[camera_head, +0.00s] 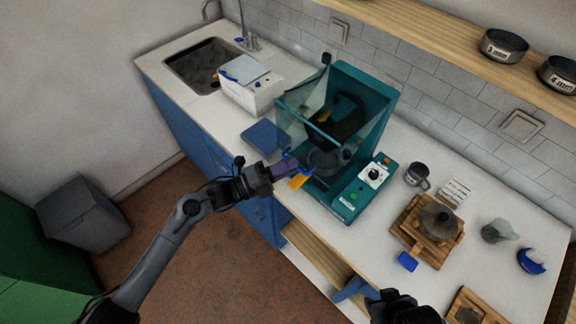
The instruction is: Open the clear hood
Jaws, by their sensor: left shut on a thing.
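A teal machine (377,97) stands on the white counter against the tiled wall. Its clear hood (300,102) covers the front and left of the machine, with dark parts visible behind it. My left gripper (288,166) reaches in from the left and is shut at the hood's lower front edge, next to an orange tab (298,181). The fingers hide most of what they hold. My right gripper (403,308) is at the bottom edge, dark and partly cut off; its jaws are not clear.
A blue pad (266,137) and a white box (250,91) lie left of the machine, by the sink (204,66). To the right are a mug (417,175), a wooden board (413,238) and a glass vessel (497,230). Tins (503,46) stand on the shelf above.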

